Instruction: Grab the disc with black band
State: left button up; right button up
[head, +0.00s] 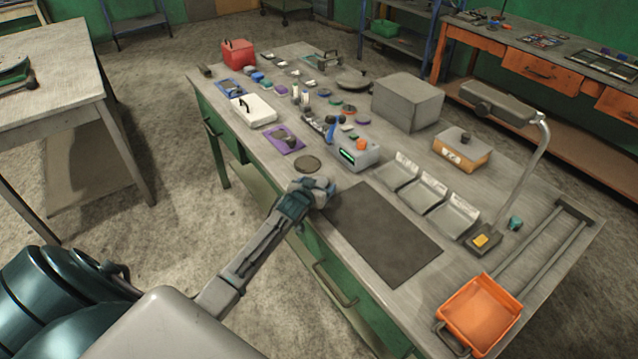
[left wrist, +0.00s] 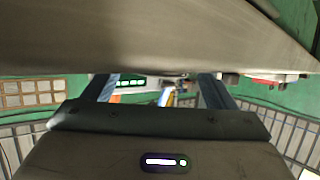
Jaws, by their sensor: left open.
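Several small discs lie in a loose group on the workbench (head: 262,183) in the head view. I cannot tell at this size which one has a black band. A flat dark round piece (head: 307,164) lies alone nearer the front edge. My left gripper (head: 325,190) is over the front edge, between that round piece and the dark mat, apart from the disc group. In the left wrist view its fingers (left wrist: 157,88) are apart with nothing visibly held. My right gripper is not in view.
A grey box with a green display (head: 353,153) stands beyond my left gripper. A dark mat (head: 382,232), grey trays (head: 425,193), a lamp (head: 500,103), a large grey box (head: 407,102) and an orange tray (head: 480,311) occupy the right side. The mat is bare.

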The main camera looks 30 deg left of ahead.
pick_arm(q)
jog(key=c, duration=1.2)
jog(key=shift+c, duration=0.6)
jog(key=shift+r, duration=0.15)
